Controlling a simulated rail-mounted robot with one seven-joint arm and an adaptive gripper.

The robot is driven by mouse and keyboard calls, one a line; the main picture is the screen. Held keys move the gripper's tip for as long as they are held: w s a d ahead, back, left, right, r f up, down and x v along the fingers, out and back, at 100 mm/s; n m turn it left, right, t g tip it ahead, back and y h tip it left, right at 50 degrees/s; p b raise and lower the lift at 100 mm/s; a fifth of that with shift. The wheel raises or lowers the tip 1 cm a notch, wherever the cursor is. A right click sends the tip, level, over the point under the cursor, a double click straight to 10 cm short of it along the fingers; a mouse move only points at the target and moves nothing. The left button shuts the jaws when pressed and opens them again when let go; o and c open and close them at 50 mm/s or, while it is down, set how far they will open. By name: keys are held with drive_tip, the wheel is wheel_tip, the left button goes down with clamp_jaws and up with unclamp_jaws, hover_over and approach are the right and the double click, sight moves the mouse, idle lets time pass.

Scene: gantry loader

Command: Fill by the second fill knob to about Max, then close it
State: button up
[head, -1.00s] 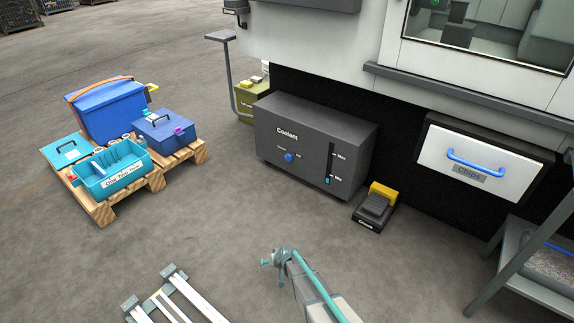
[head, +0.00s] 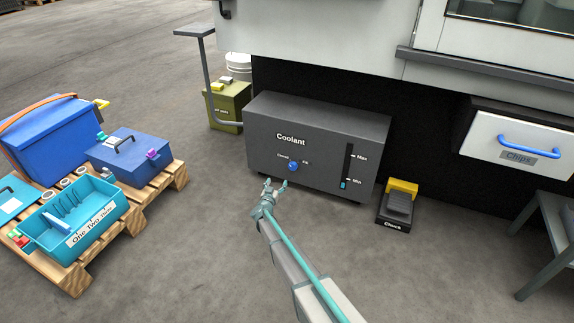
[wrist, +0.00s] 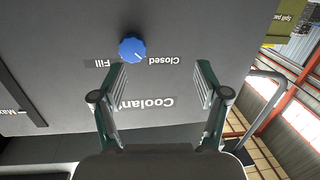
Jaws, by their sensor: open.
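The dark grey Coolant box (head: 262,140) stands under the machine. Its one visible knob is a blue fill knob (head: 293,166) between the labels Closed and Fill. In the wrist view, upside down, the knob (wrist: 132,49) has a pale mark that seems to face the Closed side. The level gauge (head: 347,163) at the right of the box front shows light blue at about Min. My gripper (head: 275,183) is open and empty, below and left of the knob. In the wrist view my gripper (wrist: 161,83) is apart from the knob, which lies beyond the left finger's tip.
A black and yellow Chuck pedal (head: 398,205) stands on the floor right of the box. The Chips drawer (head: 518,140) is further right. A pallet (head: 150,215) with blue boxes and a teal tray is at left. Floor before the box is clear.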

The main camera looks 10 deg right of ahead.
sight(292, 167)
drive_tip(key=w+d+b, duration=0.1)
drive_tip(key=w+d, duration=0.1)
drive_tip(key=w+d+r+h+b, duration=0.1)
drive_tip(key=w+d, duration=0.2)
drive_tip(key=w+d+h+b, duration=0.1)
drive_tip(key=w+d+b, duration=0.1)
drive_tip(key=shift+w+d+r, duration=0.15)
drive_tip(key=shift+d+r, duration=0.1)
drive_tip(key=shift+d, duration=0.1)
drive_tip(key=shift+w+d+r, duration=0.15)
drive_tip(key=shift+w+d, duration=0.1)
drive_tip(key=shift+w, duration=0.15)
drive_tip(key=c, duration=1.2)
drive_tip(key=shift+o, duration=0.2)
